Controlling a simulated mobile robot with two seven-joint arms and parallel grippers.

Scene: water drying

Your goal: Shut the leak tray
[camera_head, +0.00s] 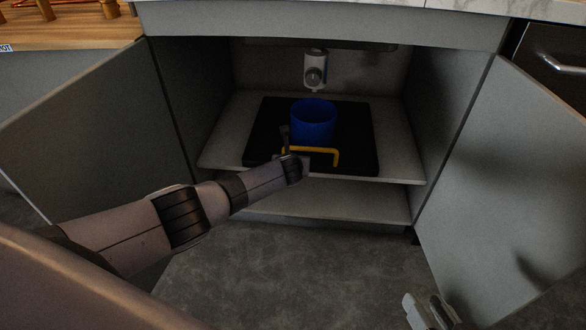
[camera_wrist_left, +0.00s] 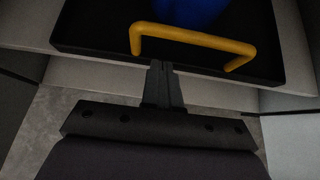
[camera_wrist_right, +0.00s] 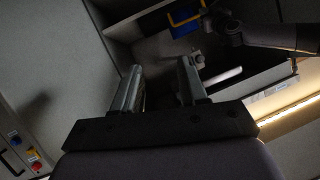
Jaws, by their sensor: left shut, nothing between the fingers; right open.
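The leak tray is a flat black tray (camera_head: 362,150) with a yellow handle (camera_head: 325,150) on its front, lying on the upper shelf of the open cabinet. A blue cup (camera_head: 313,122) stands on it. My left gripper (camera_head: 285,132) is at the handle's left part, shut and empty. In the left wrist view its closed fingers (camera_wrist_left: 161,68) point at the tray's front edge, just below the yellow bar (camera_wrist_left: 192,36); whether they touch the tray I cannot tell. My right gripper (camera_head: 432,312) is open and empty, low at the right; its spread fingers show in the right wrist view (camera_wrist_right: 160,80).
The left cabinet door (camera_head: 95,125) and right door (camera_head: 515,190) stand wide open on both sides. A white device (camera_head: 315,70) hangs above the cup at the back. A lower shelf (camera_head: 330,205) is bare. The grey floor (camera_head: 310,265) in front is clear.

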